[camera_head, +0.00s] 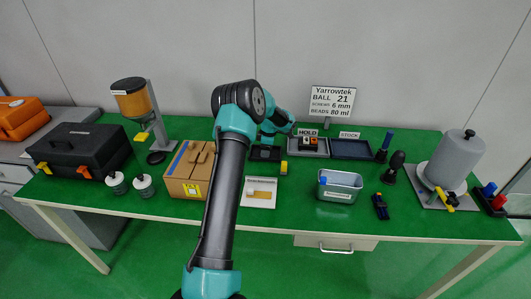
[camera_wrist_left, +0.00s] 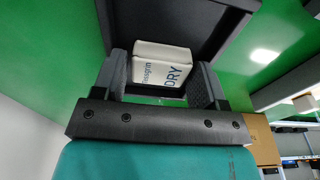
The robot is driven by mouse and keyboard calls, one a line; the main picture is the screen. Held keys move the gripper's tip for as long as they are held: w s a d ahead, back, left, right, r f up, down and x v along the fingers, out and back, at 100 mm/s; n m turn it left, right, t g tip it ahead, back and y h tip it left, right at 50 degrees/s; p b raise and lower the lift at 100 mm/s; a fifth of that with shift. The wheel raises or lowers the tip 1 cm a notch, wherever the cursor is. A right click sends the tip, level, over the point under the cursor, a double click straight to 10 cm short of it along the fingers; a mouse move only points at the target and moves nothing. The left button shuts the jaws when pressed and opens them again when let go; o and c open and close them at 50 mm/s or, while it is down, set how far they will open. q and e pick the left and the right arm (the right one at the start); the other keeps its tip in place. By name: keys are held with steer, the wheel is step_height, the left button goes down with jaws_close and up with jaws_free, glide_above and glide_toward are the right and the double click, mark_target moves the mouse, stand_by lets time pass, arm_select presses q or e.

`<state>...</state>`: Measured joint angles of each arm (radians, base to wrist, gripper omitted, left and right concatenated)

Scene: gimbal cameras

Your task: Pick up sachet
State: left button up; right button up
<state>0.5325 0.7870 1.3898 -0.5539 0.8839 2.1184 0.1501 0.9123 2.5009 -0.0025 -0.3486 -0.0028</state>
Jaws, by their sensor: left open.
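The sachet is a small white packet (camera_wrist_left: 160,62) with dark printed letters, one word reading "DRY", in the left wrist view. It lies at the near end of a black tray (camera_wrist_left: 178,28). My left gripper (camera_wrist_left: 162,82) is open, with one dark finger on each side of the sachet; I cannot tell whether either finger touches it. In the head view my left gripper (camera_head: 267,139) is over the black tray at the middle of the green table, and I cannot make out the sachet there. My right gripper is in neither view.
A wooden box (camera_head: 188,172) stands left of the tray, and a white card (camera_head: 260,192) lies in front. A yellow block (camera_head: 284,168) is close on the right. A grey bin (camera_head: 340,193) stands farther right. The front strip of table between card and bin is clear.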

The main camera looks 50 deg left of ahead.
arm_select(q)
steer(key=shift+f, duration=0.25)
steer(key=c, duration=0.6)
steer(key=shift+o, duration=0.2)
steer(key=shift+r, duration=0.2)
steer(key=shift+r, duration=0.65)
step_height(320, 180, up, 2)
steer(key=s+d, duration=0.3)
steer(key=d, duration=0.1)
steer(key=s+d+r, duration=0.1)
steer(key=s+d, duration=0.6)
steer(key=d, duration=0.1)
steer(key=shift+s+r, duration=0.2)
steer(key=shift+s, duration=0.1)
